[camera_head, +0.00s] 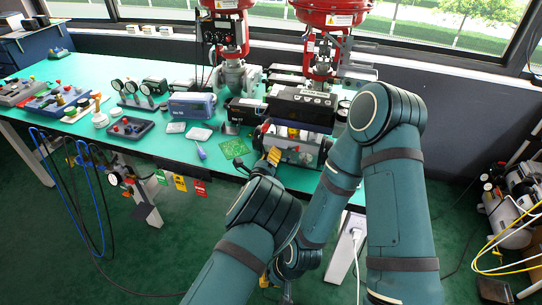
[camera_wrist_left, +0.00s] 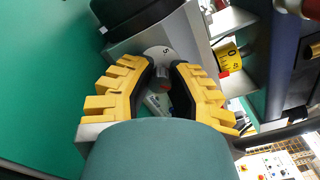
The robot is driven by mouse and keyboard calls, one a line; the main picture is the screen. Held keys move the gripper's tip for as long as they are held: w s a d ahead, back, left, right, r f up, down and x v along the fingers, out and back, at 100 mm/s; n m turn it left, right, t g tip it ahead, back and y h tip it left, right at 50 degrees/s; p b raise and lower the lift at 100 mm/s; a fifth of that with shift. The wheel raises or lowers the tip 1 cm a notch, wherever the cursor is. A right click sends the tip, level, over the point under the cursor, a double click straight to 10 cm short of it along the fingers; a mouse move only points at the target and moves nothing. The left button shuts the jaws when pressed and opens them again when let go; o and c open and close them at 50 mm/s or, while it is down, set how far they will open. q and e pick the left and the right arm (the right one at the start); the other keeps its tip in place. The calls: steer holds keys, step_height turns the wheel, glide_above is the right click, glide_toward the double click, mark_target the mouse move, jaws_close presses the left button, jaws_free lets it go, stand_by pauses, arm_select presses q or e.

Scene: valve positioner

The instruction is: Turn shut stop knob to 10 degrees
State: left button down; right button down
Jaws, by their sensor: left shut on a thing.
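My left gripper (camera_head: 273,157) reaches the front of a grey positioner unit (camera_head: 308,150) at the table's front edge. In the left wrist view, its yellow stepped fingers (camera_wrist_left: 163,74) are closed around a small dark knob with a reddish mark (camera_wrist_left: 161,84). A pale round dial plate marked "S" (camera_wrist_left: 158,51) shows beyond the knob. The fingers hide the knob's sides, and its angle cannot be read. My right arm folds down from the right; a small yellow part by its wrist (camera_head: 264,281) shows low in the head view, but its fingers are mostly hidden.
Black boxes (camera_head: 302,105) and red-topped valves (camera_head: 331,12) stand behind the unit. A green circuit board (camera_head: 234,148) and a purple-handled tool (camera_head: 201,151) lie left of it. Gauges and control boxes fill the table's left. A yellow scale (camera_wrist_left: 228,53) sits beside the knob.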

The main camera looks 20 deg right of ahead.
arm_select(q)
steer(key=c, duration=0.9)
jaws_free()
steer(key=shift+o, duration=0.2)
steer(key=v, duration=1.2)
steer(key=s+a+f+n+g+y, duration=0.3)
steer(key=a+f+n+y, duration=0.1)
steer(key=a+f+n, duration=0.4)
steer(key=s+a+f+n+g+y, duration=0.35)
steer(key=a+f+n, duration=0.25)
steer(key=a+n, duration=0.45)
steer(key=s+a+n+g, duration=0.2)
steer(key=s+n+g, duration=0.1)
steer(key=s+n, duration=0.4)
steer(key=s+a+n+g+h, duration=0.1)
steer(key=s+a+n+g, duration=0.2)
steer(key=s+n, duration=0.5)
steer(key=s, duration=0.2)
steer(key=shift+s+r+g, duration=0.2)
steer(key=shift+s+g, duration=0.1)
steer(key=shift+g, duration=0.05)
